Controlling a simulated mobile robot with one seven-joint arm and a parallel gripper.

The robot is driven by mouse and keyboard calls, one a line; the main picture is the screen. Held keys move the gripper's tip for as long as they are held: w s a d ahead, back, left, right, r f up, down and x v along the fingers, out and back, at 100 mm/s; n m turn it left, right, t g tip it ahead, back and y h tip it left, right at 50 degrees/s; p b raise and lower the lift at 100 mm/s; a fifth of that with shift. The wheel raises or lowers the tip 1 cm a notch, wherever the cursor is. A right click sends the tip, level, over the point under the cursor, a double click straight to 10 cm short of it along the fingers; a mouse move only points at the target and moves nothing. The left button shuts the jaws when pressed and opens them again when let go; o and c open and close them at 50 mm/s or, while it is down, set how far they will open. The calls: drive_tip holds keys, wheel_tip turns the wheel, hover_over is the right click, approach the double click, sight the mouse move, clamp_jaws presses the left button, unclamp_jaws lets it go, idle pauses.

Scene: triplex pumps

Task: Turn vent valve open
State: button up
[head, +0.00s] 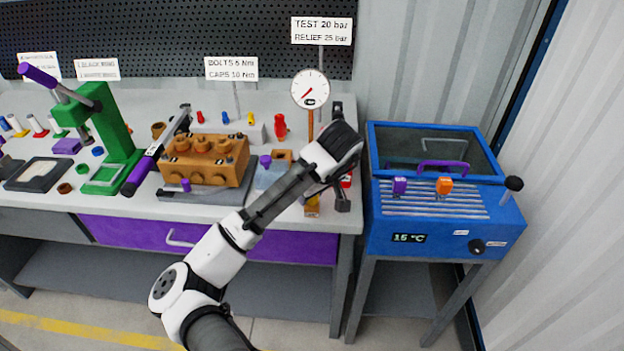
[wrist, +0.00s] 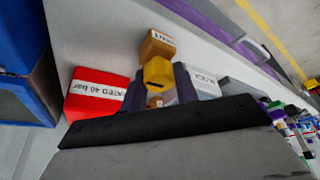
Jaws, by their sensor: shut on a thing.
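The vent valve shows in the wrist view as a brass block (wrist: 157,46) with a "VENT" label and a yellow knob (wrist: 157,71) with a dark slot on its face. My gripper (wrist: 159,82) has its two dark fingers on either side of the yellow knob and is shut on it. In the head view the brass vent block (head: 312,207) sits at the bench's front right edge, partly behind my gripper (head: 341,200). The fingers' contact with the knob is hidden there.
A red block (wrist: 95,94) labelled "RATED 40 bar" and a grey "BLOCK" part (wrist: 203,82) flank the fingers closely. A pressure gauge (head: 310,89) stands behind. A brass pump block (head: 205,160) is to the left, and a blue machine (head: 445,225) to the right.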

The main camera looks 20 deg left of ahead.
drive_tip(key=shift+n+p, duration=0.4)
drive_tip(key=shift+p, duration=0.05)
drive_tip(key=o, duration=1)
drive_tip(key=v, duration=1.4)
drive_tip(key=shift+d+f+p, duration=0.1)
drive_tip(key=shift+p, duration=0.2)
